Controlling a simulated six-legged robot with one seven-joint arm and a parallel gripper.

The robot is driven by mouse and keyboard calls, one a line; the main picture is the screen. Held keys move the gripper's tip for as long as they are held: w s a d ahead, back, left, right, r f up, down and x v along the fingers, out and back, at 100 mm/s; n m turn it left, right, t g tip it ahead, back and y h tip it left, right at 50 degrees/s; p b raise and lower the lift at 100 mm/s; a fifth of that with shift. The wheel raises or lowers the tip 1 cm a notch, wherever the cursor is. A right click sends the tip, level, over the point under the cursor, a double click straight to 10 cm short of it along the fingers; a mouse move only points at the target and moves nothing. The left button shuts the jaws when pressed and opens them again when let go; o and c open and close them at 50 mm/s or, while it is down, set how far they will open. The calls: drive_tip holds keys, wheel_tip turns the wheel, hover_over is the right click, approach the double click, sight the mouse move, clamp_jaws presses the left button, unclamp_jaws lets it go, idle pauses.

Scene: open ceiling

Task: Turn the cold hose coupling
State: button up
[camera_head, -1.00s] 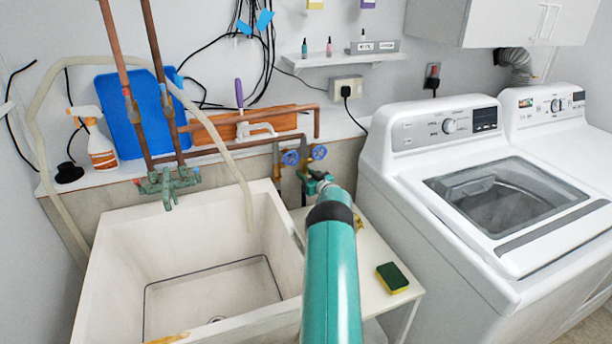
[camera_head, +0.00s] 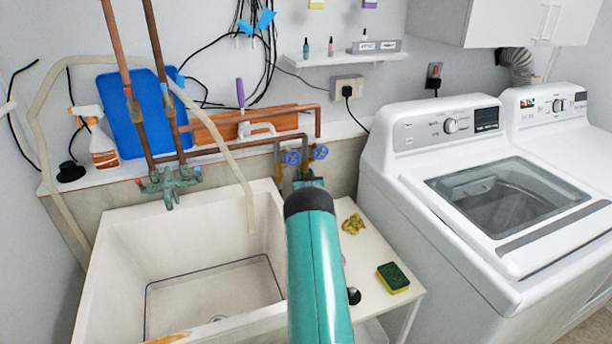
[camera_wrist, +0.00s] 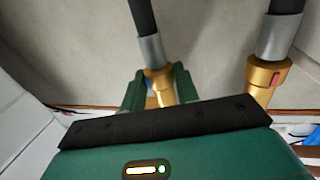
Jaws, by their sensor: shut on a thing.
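In the wrist view, the cold hose coupling (camera_wrist: 162,93) is a brass fitting with a small blue mark, below a grey sleeve on a black hose. My gripper (camera_wrist: 157,84) has a green finger on each side of it and is shut on it. To its right is a second brass coupling (camera_wrist: 263,76) with a red mark, also on a black hose, apart from my fingers. In the head view, my teal arm hides the couplings and nearly all of the gripper. Two blue valve handles (camera_head: 320,152) show just above it.
A white laundry sink (camera_head: 125,240) is at the left of my arm. A small white side table (camera_head: 375,262) at its right carries a sponge (camera_head: 393,277) and a crumpled brass-coloured object (camera_head: 353,224). A washing machine (camera_head: 420,195) stands further right. Copper pipes (camera_head: 165,85) run above the sink.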

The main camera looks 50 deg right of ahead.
drive_tip(key=shift+r+m+g+h, duration=0.1)
drive_tip(key=shift+m+g+h, duration=0.2)
drive_tip(key=shift+g, duration=0.1)
drive_tip(key=o, duration=1)
drive_tip(key=shift+a, duration=0.1)
drive_tip(key=shift+v, duration=3.7)
